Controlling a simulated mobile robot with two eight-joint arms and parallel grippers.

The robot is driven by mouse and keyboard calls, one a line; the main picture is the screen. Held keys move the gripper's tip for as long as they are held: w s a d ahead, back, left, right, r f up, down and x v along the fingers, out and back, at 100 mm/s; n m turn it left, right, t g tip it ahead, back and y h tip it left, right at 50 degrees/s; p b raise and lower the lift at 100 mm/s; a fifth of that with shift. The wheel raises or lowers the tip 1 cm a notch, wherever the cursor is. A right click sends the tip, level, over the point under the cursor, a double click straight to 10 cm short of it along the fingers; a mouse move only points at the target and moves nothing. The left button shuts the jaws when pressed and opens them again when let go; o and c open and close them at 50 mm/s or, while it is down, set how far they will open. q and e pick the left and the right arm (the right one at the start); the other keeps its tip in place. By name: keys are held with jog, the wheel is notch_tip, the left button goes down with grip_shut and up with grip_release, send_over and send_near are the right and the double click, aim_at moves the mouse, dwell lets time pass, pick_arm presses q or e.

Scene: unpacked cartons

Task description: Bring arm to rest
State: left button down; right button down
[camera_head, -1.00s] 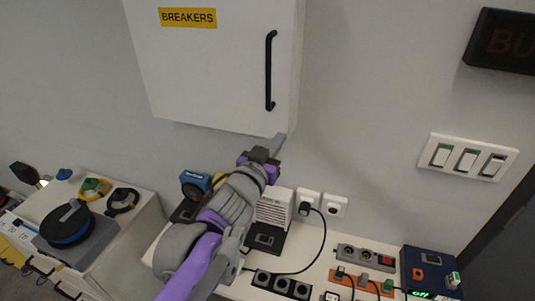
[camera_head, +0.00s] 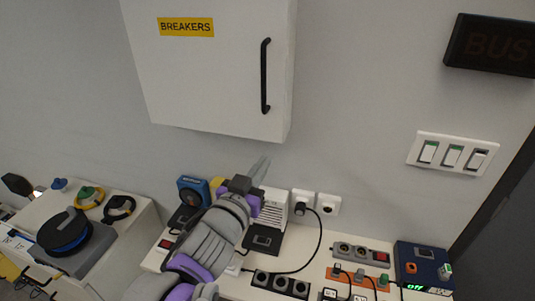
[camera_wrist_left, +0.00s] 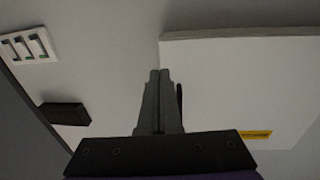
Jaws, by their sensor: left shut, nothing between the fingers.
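My left gripper (camera_head: 260,168) shows in the head view, in front of the wall just below the breaker cabinet (camera_head: 212,85). Its grey and purple arm comes up from the bottom of the picture, over the workbench. In the left wrist view the two fingers (camera_wrist_left: 158,103) are together and hold nothing. The white cabinet, with its yellow label and black handle, is closed and also shows there (camera_wrist_left: 245,85), to the right of the fingers. My right gripper is in neither view.
The bench (camera_head: 230,285) carries power strips (camera_head: 281,284), a blue device (camera_head: 424,268) and a white vented box (camera_head: 274,201). A wall switch panel (camera_head: 452,153) and a dark sign (camera_head: 490,45) are at the right. A lower cabinet (camera_head: 125,245) with a black and blue reel (camera_head: 64,232) is at the left.

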pick_arm(q)
jog(key=v, duration=0.5)
jog(key=s+a+f+n+g+y, duration=0.35)
jog(key=a+f+y, duration=0.35)
jog(key=a+f, duration=0.65)
jog(key=s+a+f+n+g, duration=0.1)
jog(key=s+a+f+g, duration=0.1)
jog(key=s+f+g, duration=0.5)
jog(key=s+f, duration=0.6)
jog(key=f, duration=0.3)
jog(key=shift+s+a, duration=0.2)
jog(key=shift+a, duration=0.05)
